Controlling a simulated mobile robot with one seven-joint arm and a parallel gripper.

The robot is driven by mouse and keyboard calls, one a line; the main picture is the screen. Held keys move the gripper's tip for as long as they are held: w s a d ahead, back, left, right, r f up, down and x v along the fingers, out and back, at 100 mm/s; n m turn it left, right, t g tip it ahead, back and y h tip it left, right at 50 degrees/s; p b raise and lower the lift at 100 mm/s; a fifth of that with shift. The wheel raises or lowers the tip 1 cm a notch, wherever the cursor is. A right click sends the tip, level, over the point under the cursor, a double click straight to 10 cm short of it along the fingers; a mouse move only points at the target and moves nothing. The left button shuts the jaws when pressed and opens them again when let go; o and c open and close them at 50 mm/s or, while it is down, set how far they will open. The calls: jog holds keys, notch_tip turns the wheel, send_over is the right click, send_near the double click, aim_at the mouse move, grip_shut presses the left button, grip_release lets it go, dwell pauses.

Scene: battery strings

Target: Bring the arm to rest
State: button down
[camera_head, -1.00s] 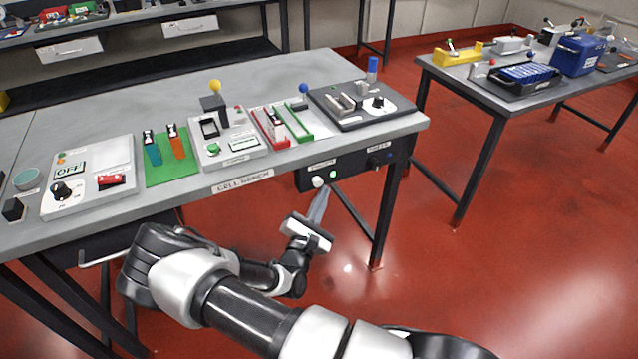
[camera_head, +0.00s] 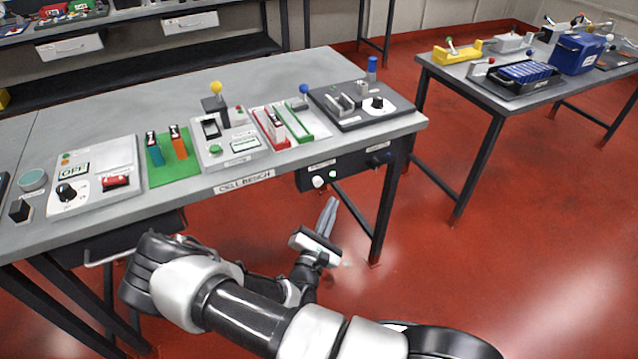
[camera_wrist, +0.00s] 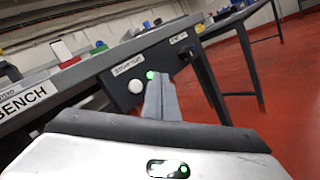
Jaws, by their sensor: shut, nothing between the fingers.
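My gripper (camera_head: 327,212) is in the head view, in front of the bench and below its top, near the right front leg. Its two fingers lie together, shut and empty, pointing up and away. In the wrist view the shut fingers (camera_wrist: 161,98) rise in front of the underside box, and their tips cover part of it near the green light. My arm (camera_head: 245,310) is bent across the lower part of the head view, with free air around the gripper.
The cell bench (camera_head: 320,70) carries a switch panel, cells on a green mat, a tester, and red and green trays. Below its edge hangs a control box (camera_head: 345,170). A second table (camera_head: 440,72) holds a blue box (camera_head: 578,54). Red floor between them is clear.

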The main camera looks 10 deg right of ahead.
dwell(0.4)
jog(key=s+d+r+m+g, duration=0.4)
jog(key=s+r+m+g, duration=0.5)
jog(key=m, duration=0.1)
jog(key=s+d+r+m+g, duration=0.5)
jog(key=s+r+m+g, duration=0.3)
jog(key=r+m+g, duration=0.1)
jog(key=s+a+r+m+t+y, duration=0.25)
jog(key=s+a+r+y, duration=0.2)
jog(key=r, duration=0.25)
jog(key=s+a+r+m+t+y, duration=0.1)
jog(key=s+a+r+t+y, duration=0.4)
jog(key=r, duration=0.3)
notch_tip(320, 180, up, 14)
jog(key=w+p, duration=0.1)
jog(key=p, duration=1.3)
jog(key=shift+a+r+g, duration=0.2)
jog(key=shift+a+g, duration=0.2)
jog(key=shift+g, duration=0.05)
